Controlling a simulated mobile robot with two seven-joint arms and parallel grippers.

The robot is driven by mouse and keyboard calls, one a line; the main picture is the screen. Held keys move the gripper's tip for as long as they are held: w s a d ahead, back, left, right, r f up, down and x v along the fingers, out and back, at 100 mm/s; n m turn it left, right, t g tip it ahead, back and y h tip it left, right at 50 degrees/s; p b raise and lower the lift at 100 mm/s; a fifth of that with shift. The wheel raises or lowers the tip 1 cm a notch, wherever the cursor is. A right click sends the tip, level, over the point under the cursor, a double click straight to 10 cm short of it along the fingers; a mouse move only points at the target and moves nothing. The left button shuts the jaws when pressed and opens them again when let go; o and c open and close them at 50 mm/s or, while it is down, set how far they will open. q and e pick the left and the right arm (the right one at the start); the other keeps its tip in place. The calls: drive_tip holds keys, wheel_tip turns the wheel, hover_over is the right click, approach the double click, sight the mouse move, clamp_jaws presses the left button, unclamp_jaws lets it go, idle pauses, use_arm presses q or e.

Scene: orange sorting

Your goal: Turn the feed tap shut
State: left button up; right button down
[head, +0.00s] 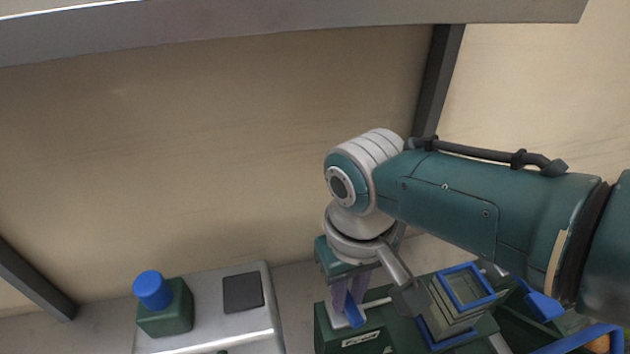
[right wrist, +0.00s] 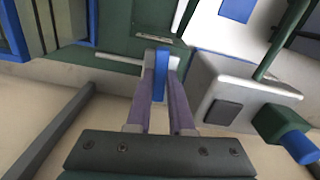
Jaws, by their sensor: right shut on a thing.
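The feed tap's blue lever (head: 355,314) sits at the front of a green machine (head: 328,335), low in the head view. It also shows in the right wrist view as an upright blue bar (right wrist: 159,76) in front of a light pipe. My right gripper (head: 347,291) points down onto the lever. Its purple fingers (right wrist: 161,82) are shut on the lever, one on each side. The arm hides part of the machine behind. My left gripper is not in view.
A grey box (head: 205,312) with a dark square plate (head: 243,292) stands left of the machine. A green block with a blue knob (head: 153,289) is at its left. A blue-rimmed hopper (head: 466,287) stands close on the right. A grey beam (head: 300,22) crosses above.

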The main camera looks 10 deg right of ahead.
sight(348, 299)
drive_tip(key=shift+a+r+m, duration=0.1)
drive_tip(key=shift+m, duration=0.5)
drive_tip(key=c, duration=0.8)
unclamp_jaws()
wheel_tip(348, 299, up, 10)
drive_tip(key=p, duration=0.4)
